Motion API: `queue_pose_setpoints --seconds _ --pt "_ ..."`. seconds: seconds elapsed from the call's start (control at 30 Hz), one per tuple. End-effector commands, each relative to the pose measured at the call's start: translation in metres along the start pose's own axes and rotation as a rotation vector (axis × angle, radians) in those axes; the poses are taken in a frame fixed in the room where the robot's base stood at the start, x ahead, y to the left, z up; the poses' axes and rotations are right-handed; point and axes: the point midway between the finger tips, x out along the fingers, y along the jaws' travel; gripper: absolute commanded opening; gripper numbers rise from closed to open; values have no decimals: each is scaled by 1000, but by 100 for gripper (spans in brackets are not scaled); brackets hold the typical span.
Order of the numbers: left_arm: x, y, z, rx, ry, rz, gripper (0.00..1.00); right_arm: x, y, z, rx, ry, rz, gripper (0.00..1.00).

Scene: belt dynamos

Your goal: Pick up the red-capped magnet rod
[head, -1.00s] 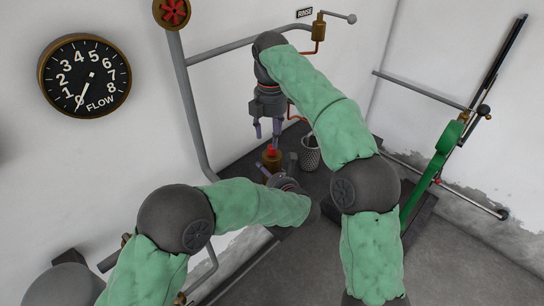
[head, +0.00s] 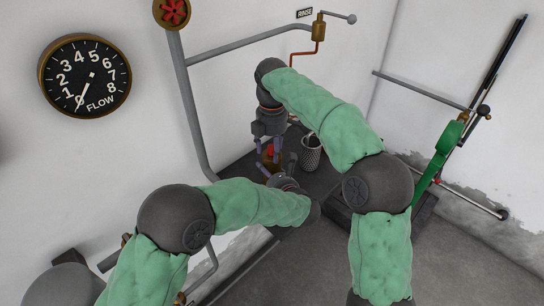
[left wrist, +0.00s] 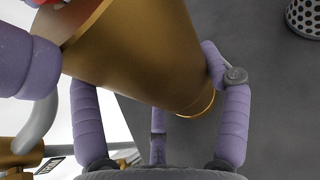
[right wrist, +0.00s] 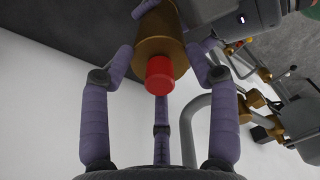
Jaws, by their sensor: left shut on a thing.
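A brass cylinder (right wrist: 158,38) has a red cap (right wrist: 159,75) on its end. The brass cylinder also shows large in the left wrist view (left wrist: 145,55). My left gripper (left wrist: 150,65) is shut on the brass cylinder, with fingers on either side. My right gripper (head: 269,146) is directly above the cylinder, pointing down. In the right wrist view its fingers are spread around the red cap, with visible gaps beside it. In the head view, the right fingers partly hide the cap. The rod below the cap is hidden.
A perforated metal cup (head: 311,153) stands on the dark bench (head: 318,182), just right of the grippers. A grey pipe (head: 190,110) runs up the wall at left. A green lever (head: 440,150) is at right. The two grippers are close together.

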Motion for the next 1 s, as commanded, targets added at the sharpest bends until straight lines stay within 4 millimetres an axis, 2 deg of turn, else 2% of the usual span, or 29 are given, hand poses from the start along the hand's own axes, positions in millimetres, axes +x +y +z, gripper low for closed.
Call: queue_pose_setpoints --seconds 0.03,0.17,0.67,0.77,1.0 --pt "0 1 -5 6 7 2 17 6 0 0 -2 -2 -10 36" --pt "0 1 -5 6 7 3 17 8 -1 0 -2 -3 -13 0" --pt "-1 1 -5 5 5 2 17 7 0 0 -2 -4 -14 0" --pt "-1 1 -5 5 5 2 17 -4 1 0 -2 -4 -11 0" --pt "0 1 -5 5 6 1 17 -51 2 0 -1 -2 -5 0"
